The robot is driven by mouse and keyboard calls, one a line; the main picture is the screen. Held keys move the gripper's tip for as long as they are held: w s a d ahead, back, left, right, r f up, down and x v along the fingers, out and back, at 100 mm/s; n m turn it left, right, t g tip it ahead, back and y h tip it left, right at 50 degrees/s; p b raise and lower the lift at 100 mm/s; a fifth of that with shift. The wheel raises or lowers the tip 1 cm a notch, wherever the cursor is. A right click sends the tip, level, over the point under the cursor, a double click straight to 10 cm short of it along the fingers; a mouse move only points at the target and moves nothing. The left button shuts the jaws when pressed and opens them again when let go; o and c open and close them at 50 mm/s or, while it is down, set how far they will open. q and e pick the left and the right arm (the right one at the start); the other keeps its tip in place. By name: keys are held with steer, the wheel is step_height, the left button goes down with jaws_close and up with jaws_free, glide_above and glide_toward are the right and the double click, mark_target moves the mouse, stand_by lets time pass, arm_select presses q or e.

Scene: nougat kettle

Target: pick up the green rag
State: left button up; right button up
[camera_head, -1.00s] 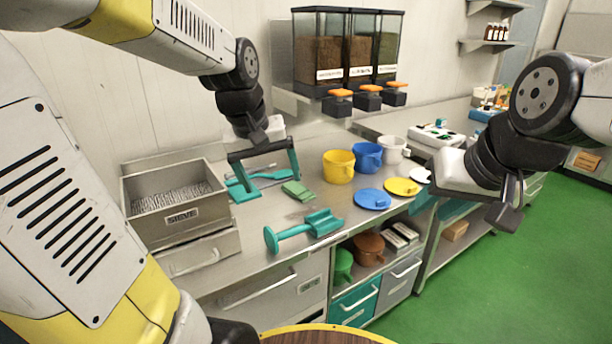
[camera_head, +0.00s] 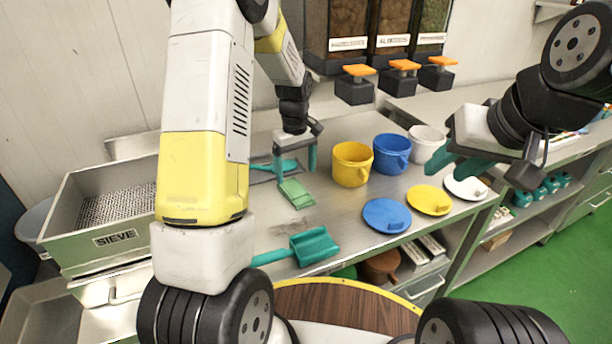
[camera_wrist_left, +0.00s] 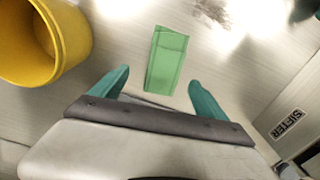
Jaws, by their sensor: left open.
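The green rag (camera_head: 296,193) lies flat on the steel counter, left of the yellow bucket. My left gripper (camera_head: 295,160) is open and empty just behind and above it in the head view. In the left wrist view the rag (camera_wrist_left: 167,60) lies ahead of the open teal fingers (camera_wrist_left: 158,92), roughly centred between them, with no contact visible. My right gripper (camera_head: 490,160) is over the right part of the counter, near the white lid, its teal fingers partly visible; its opening is unclear.
A yellow bucket (camera_head: 352,164) stands right of the rag; it also shows in the left wrist view (camera_wrist_left: 42,40). A teal scoop (camera_head: 314,246) lies in front. Blue (camera_head: 386,215) and yellow lids lie to the right. A sieve box (camera_head: 115,238) stands left.

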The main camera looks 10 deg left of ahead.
mark_target(295, 189)
arm_select(q)
steer(key=f, duration=0.3)
steer(key=s+f, duration=0.1)
steer(key=f, duration=0.1)
steer(key=shift+f, duration=0.2)
steer(key=shift+c, duration=0.3)
steer(key=c, duration=1.4)
step_height(295, 189, up, 10)
steer(key=shift+r, duration=0.1)
